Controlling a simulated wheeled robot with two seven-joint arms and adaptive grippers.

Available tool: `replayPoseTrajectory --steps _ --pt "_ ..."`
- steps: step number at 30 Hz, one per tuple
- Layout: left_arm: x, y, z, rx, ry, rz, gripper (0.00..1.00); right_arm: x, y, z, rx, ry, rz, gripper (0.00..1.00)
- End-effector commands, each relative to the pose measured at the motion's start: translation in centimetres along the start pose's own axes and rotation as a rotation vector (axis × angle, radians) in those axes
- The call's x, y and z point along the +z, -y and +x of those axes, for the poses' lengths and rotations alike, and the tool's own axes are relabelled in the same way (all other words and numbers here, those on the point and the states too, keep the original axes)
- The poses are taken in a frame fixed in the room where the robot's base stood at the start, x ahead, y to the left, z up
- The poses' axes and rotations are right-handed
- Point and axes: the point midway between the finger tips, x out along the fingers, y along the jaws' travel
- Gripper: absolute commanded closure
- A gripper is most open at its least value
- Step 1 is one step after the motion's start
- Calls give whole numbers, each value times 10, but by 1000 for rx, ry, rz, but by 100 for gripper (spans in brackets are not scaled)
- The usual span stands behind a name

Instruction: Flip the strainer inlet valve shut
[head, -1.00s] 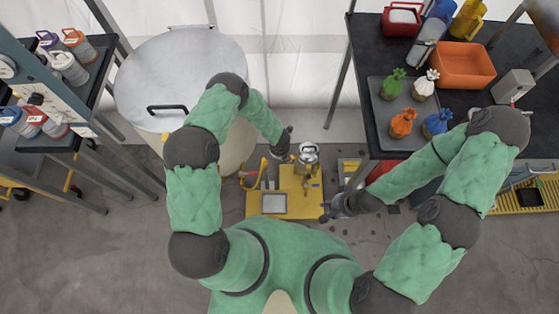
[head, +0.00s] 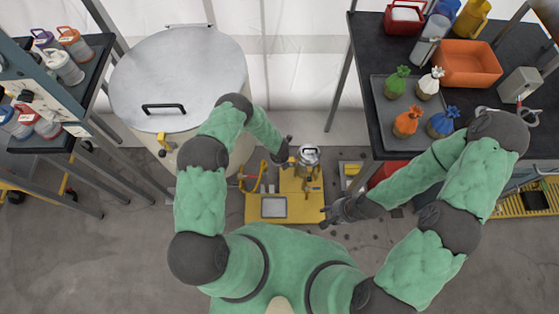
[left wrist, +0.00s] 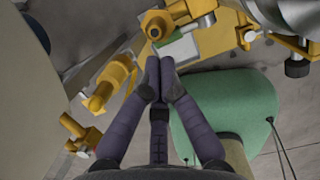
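The metal strainer (head: 308,157) stands on a yellow skid (head: 257,211) in the middle of the head view; its edge also shows at the top right of the left wrist view (left wrist: 291,14). Yellow valves and pipe parts surround it. The left wrist view shows a yellow pipe fitting (left wrist: 112,80) at left and a round yellow fitting (left wrist: 157,25) beyond the fingertips; I cannot tell which part is the inlet valve. My left gripper (left wrist: 160,72) has its fingertips together, apparently empty. It is left of the strainer. My right gripper (head: 326,215) is at the skid's right edge; its finger opening is too small to tell.
A large lidded tank (head: 180,80) stands behind and left of the skid. A dark bench (head: 355,70) at right holds a tray of coloured bags (head: 377,95) and an orange bin (head: 467,63). A bottle rack (head: 98,75) is at left.

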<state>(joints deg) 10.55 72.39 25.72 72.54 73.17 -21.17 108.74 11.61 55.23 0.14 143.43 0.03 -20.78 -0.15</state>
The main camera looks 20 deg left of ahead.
Motion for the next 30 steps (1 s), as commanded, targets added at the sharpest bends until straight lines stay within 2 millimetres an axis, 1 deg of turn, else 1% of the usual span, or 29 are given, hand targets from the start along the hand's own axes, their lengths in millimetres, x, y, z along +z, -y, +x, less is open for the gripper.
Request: replayPoseTrajectory --steps 1,3,6,9,23,30 --pt "-1 0 12 0 0 -1 100 0 -2 6 0 0 0 60" --pt "-1 0 20 0 0 0 100 0 -4 10 0 0 0 60" --pt "-1 0 30 0 0 0 100 0 -5 14 0 0 0 60" --pt "0 0 34 0 1 -1 100 -1 -6 15 0 0 0 60" --pt "0 0 36 -2 1 0 100 -1 -6 16 0 0 0 60" --pt "-1 -3 39 -40 0 -9 100 -1 -6 17 0 0 0 60"
